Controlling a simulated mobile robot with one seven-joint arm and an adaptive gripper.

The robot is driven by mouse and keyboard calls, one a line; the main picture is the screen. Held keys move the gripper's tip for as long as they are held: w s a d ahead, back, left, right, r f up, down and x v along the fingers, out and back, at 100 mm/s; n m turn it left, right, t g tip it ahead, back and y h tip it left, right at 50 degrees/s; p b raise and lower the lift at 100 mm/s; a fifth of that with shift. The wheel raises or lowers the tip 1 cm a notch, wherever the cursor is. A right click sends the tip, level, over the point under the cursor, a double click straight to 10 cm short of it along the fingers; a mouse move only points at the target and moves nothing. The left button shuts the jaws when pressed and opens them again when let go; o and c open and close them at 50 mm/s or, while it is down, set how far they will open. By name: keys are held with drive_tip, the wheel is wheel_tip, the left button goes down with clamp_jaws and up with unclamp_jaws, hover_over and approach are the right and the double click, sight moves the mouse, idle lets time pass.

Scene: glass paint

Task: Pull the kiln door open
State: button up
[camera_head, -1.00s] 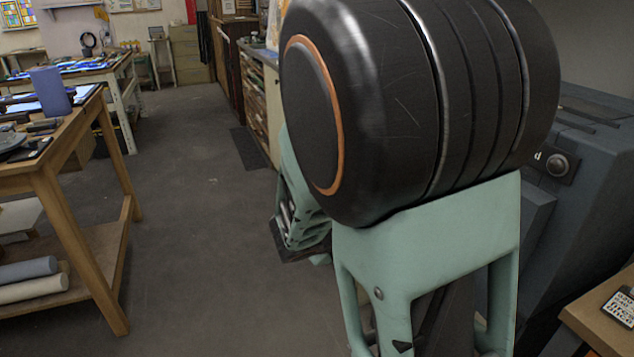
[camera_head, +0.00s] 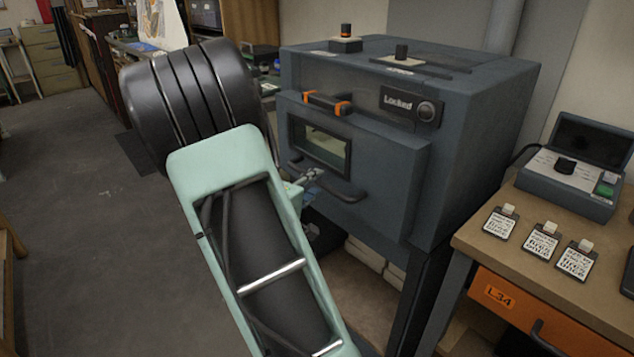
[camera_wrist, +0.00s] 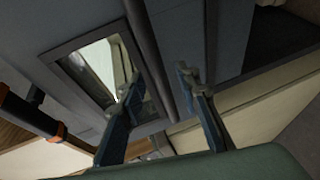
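The dark blue-grey kiln (camera_head: 470,120) stands right of centre in the head view, its door (camera_head: 385,165) closed. The door has a small window (camera_head: 320,147) and a dark bar handle (camera_head: 345,195) below it. My gripper (camera_head: 306,178) is at the left part of this handle, partly hidden behind my arm. In the wrist view, my gripper (camera_wrist: 160,84) has its fingers spread, and the handle bar (camera_wrist: 148,50) runs between the fingertips in the picture. Whether they touch it, I cannot tell. The window (camera_wrist: 92,68) shows on the left.
An orange-and-black grip (camera_head: 327,103) sits above the window. A plate beside it reads "Locked" (camera_head: 398,103), with a round knob. A bench (camera_head: 480,235) with tags and a control box (camera_head: 570,175) stands at right. Floor (camera_head: 70,230) is clear at left.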

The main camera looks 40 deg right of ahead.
drive_tip(key=shift+x, duration=1.25)
clamp_jaws()
